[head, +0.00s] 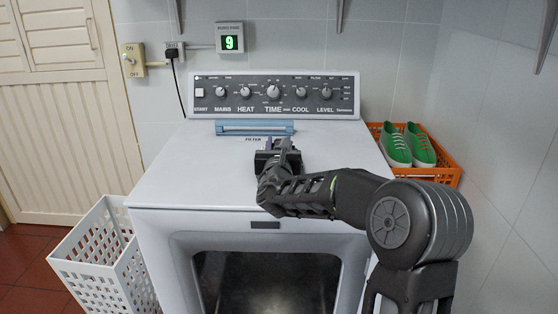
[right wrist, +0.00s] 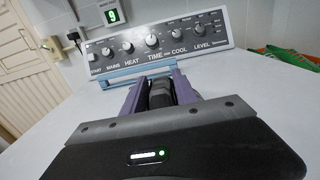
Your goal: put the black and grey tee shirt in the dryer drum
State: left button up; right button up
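The dryer (head: 165,180) stands in front of me. Its front opening (head: 270,280) shows a dark drum interior, cut off by the bottom of the head view. I do not see a black and grey tee shirt in either view. My right gripper (head: 279,147) is over the dryer's white top, just in front of the blue filter handle. In the right wrist view its two purple-sided fingers (right wrist: 160,82) stand apart, pointing toward the control panel. A dark part shows between them, and I cannot tell what it is. My left gripper is not in view.
The blue filter handle (head: 254,128) lies below the control panel (head: 275,92). A white perforated basket (head: 85,265) stands on the floor at left. An orange crate (head: 447,176) with green shoes (head: 420,146) is at right. The left part of the dryer top is clear.

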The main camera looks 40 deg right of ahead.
grip_shut()
jog(key=shift+r, duration=0.15)
dwell(0.4)
notch_tip(320, 180, up, 10)
jog(key=shift+f+p, duration=0.1)
jog(key=shift+p, duration=0.55)
